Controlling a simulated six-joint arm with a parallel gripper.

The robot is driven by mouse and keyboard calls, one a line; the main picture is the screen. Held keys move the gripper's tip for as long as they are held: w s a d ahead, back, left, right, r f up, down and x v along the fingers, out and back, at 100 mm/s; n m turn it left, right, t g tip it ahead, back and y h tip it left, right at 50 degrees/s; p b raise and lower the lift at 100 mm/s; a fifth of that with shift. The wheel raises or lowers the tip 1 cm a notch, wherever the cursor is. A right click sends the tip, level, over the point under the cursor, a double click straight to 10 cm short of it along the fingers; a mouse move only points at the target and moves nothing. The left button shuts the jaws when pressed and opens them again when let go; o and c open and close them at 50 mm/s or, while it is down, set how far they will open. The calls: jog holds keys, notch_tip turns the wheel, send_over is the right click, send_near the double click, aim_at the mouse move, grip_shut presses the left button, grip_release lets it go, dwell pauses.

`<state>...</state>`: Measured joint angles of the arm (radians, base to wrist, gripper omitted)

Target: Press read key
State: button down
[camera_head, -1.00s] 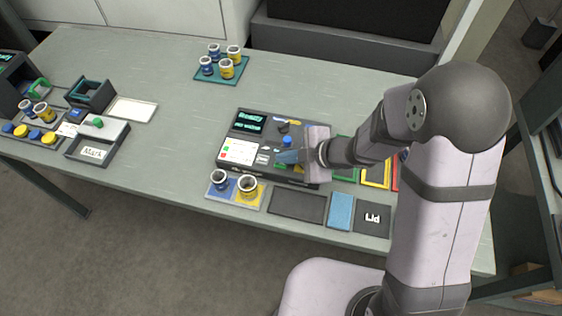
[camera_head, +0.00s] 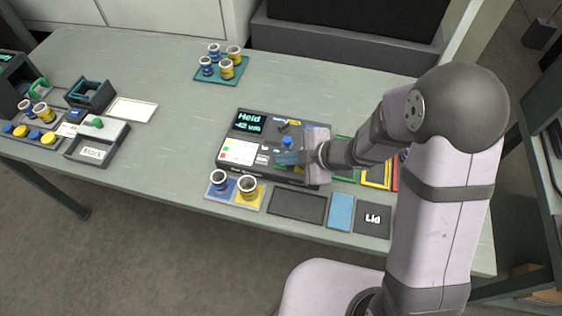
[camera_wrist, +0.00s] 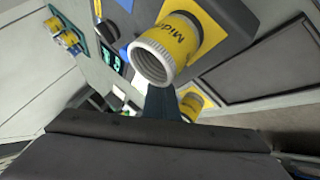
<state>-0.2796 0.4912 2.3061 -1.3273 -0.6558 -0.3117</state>
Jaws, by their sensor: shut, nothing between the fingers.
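A dark instrument (camera_head: 226,161) with a screen (camera_head: 249,121) sits mid-table; the screen's top line reads "Held". A white panel (camera_head: 238,151) with small coloured marks lies below the screen. A blue knob (camera_head: 287,142) stands on the instrument's right part. I cannot read which key is the read key. My gripper (camera_head: 285,158) is shut and empty, its bluish fingers low over the instrument's right part and hiding some of its controls. I cannot tell whether the tips touch a key. In the wrist view, the dark fingers (camera_wrist: 162,104) show below a yellow jar.
A blue jar (camera_head: 219,179) and a yellow jar (camera_head: 247,186) stand at the instrument's front, with the yellow jar large in the wrist view (camera_wrist: 180,38). A teal tray (camera_head: 222,80) of jars is behind. A dark "Lid" tile (camera_head: 372,222) lies front right.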

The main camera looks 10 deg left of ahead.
jog(key=shift+r+p, duration=0.7)
jog(key=shift+p, duration=0.05)
notch_tip(320, 180, up, 5)
jog(key=p, duration=0.5)
dwell(0.8)
